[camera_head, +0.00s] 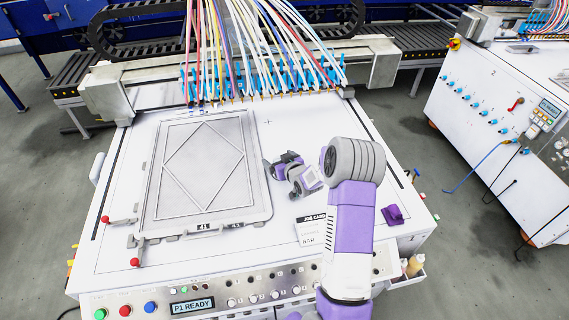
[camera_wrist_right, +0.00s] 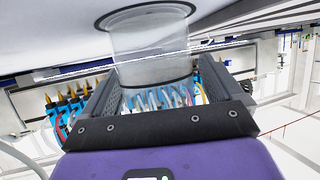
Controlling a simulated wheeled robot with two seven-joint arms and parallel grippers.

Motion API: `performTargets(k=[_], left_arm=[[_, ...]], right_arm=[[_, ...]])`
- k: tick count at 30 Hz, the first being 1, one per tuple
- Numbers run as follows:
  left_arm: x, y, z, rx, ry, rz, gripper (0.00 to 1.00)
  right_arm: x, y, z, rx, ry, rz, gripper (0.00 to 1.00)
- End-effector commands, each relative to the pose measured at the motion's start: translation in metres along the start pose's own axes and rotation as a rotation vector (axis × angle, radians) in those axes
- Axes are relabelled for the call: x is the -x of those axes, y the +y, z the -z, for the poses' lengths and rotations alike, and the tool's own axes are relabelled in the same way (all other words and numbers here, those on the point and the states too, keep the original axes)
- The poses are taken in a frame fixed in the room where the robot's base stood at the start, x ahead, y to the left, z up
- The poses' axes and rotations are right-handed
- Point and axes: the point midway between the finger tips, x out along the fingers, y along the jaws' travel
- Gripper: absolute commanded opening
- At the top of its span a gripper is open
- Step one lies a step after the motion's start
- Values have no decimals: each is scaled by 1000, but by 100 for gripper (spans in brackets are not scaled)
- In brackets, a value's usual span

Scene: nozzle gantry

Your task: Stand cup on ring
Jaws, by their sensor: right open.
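A clear cup (camera_wrist_right: 150,50) shows in the right wrist view, between the two dark fingers of my right gripper (camera_wrist_right: 158,84). The fingers are open, one on each side of it. A dark ring (camera_wrist_right: 100,22) on the white surface runs around the cup's far end, which appears to lie inside it. Whether the cup touches the surface I cannot tell for sure. In the head view my right gripper (camera_head: 270,168) is low over the white table, just right of the framed plate. I cannot make out the cup or ring there. My left gripper is not in view.
The grey framed plate (camera_head: 160,212) with a diamond line lies left of my gripper. Coloured hoses and blue nozzles (camera_head: 262,80) hang from the gantry behind. A job card (camera_head: 310,232) and a small purple object (camera_head: 393,214) lie near the front right. Red-knobbed levers (camera_head: 135,262) stand front left.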

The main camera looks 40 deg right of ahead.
Motion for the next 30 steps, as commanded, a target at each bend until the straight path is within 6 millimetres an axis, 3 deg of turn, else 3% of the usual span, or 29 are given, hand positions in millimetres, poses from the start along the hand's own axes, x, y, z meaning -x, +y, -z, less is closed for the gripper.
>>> performTargets(k=[5,12,18,24,30], left_arm=[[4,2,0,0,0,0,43],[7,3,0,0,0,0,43],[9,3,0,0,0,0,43],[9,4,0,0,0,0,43],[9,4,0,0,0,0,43]], right_arm=[[24,1,3,-1,0,-2,94],[75,1,3,-1,1,-3,94],[107,1,2,-1,1,-3,94],[120,0,1,0,0,-1,94],[121,0,1,0,0,0,94]])
